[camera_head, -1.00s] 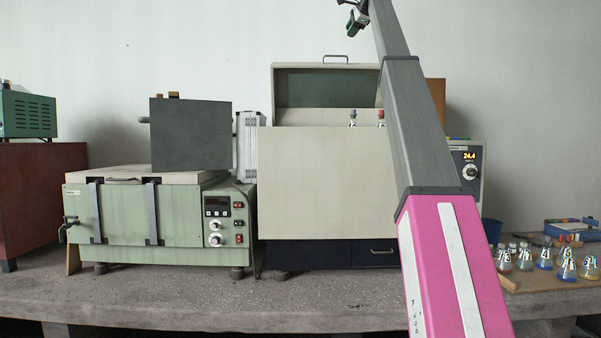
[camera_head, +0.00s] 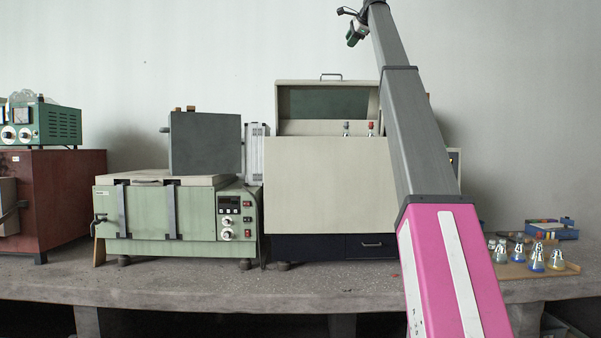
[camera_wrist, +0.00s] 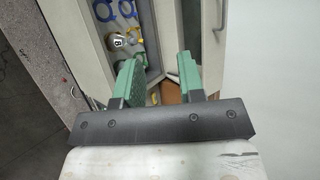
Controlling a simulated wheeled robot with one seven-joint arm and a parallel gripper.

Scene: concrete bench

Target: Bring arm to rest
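My arm rises from the lower right of the head view, pink below and grey above, in front of the large cream cabinet. My gripper (camera_head: 353,37) is at the top of the head view, above the cabinet. In the wrist view the two green fingers of my gripper (camera_wrist: 160,82) stand apart with nothing between them. Below and beyond them, the wrist view shows the inside of the open-topped cabinet, with a flask (camera_wrist: 119,41) in it.
The cream cabinet (camera_head: 330,185) has its lid (camera_head: 326,103) raised, and two flask tops show at its opening. A green bath unit (camera_head: 165,215) stands left of it, and a dark red cabinet (camera_head: 75,200) farther left. A board (camera_head: 510,270) with several flasks lies at the right.

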